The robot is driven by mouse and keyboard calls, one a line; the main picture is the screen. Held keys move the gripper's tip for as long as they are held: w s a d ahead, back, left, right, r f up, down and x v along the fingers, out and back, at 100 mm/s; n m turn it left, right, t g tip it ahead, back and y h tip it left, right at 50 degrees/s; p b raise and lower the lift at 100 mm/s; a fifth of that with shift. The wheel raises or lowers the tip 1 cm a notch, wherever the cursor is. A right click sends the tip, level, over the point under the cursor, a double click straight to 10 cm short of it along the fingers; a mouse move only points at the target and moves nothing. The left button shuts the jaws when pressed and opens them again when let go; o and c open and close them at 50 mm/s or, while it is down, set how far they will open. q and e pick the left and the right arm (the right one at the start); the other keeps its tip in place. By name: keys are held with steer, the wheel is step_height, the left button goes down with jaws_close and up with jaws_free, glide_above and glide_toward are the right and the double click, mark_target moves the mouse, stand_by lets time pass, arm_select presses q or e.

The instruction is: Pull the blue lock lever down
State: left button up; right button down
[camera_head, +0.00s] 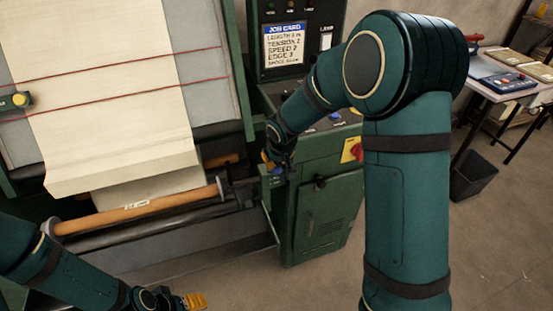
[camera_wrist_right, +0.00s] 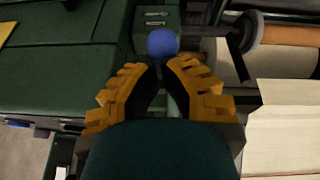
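The blue ball knob of the lock lever (camera_wrist_right: 162,43) shows in the right wrist view, just beyond the fingertips of my right gripper (camera_wrist_right: 158,66). The orange fingers stand apart with a gap between them, and the knob lies in line with that gap. They do not appear closed on it. Most of the lever's shaft is hidden. In the head view my right gripper (camera_head: 270,160) is at the machine's side, by the end of the wooden roller, small and partly covered by my arm. My left gripper (camera_head: 194,300) is low at the bottom edge, away from the lever.
The wooden roller (camera_head: 140,213) crosses the machine below the cream cloth (camera_head: 110,100). A green cabinet (camera_head: 325,215) with a red-and-yellow switch (camera_head: 352,150) stands right of the lever. A job card (camera_head: 285,44) is on the panel above. A side table (camera_head: 500,85) stands at the far right.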

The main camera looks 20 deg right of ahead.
steer(key=r+p, duration=0.1)
steer(key=w+r+p, duration=0.2)
steer(key=r, duration=0.1)
steer(key=shift+a, duration=0.2)
steer(key=s+r, duration=0.6)
steer(key=shift+s+a+r, duration=0.25)
steer(key=shift+s+a, duration=0.15)
